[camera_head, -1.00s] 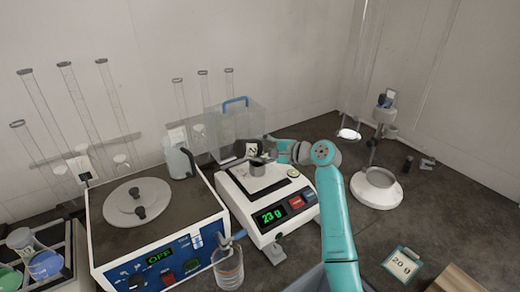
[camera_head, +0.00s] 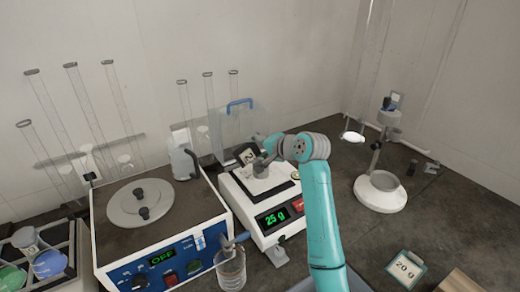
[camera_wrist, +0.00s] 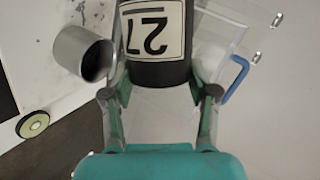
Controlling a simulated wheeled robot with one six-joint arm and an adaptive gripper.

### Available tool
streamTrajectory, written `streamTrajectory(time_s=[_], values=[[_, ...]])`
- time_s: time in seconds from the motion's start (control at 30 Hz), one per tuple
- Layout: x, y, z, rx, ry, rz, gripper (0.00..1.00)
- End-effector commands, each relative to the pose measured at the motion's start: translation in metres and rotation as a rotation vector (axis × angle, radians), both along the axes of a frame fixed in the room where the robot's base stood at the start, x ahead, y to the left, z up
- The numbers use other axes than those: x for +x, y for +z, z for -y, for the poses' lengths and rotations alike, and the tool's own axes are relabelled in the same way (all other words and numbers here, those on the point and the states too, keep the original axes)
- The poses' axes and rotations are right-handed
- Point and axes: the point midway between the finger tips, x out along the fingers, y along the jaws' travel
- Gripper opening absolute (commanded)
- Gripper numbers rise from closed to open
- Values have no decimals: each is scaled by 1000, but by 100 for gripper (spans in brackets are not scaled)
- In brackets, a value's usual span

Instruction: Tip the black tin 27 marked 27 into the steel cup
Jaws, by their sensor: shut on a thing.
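My gripper (camera_head: 266,146) is shut on the black tin (camera_wrist: 158,73), whose white label reads 27 upside down in the wrist view. In the head view the tin (camera_head: 247,155) is held tilted above the balance, close beside the steel cup. The steel cup (camera_wrist: 72,50) shows its dark opening just left of the tin in the wrist view. In the head view the cup (camera_head: 260,169) stands on the balance pan, partly covered by tin and gripper. The balance (camera_head: 265,215) display reads 25 g. The tin's mouth and any falling material are not clearly visible.
A blue-fronted device (camera_head: 165,255) reading OFF stands left of the balance, with a glass beaker (camera_head: 230,268) before it. A clear box with blue handle (camera_head: 240,103) is behind. A card marked 20 g (camera_head: 405,268) lies right.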

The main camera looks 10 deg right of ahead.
Motion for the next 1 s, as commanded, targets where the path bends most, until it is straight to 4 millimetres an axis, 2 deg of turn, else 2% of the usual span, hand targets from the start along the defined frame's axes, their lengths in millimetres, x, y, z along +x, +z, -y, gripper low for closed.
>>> streamTrajectory(time_s=[0.37,0.7,1.0], values=[[-1,1,-2,-56,0,18,22],[-4,9,-12,-398,1,130,22],[-4,9,-12,-424,0,137,22]])
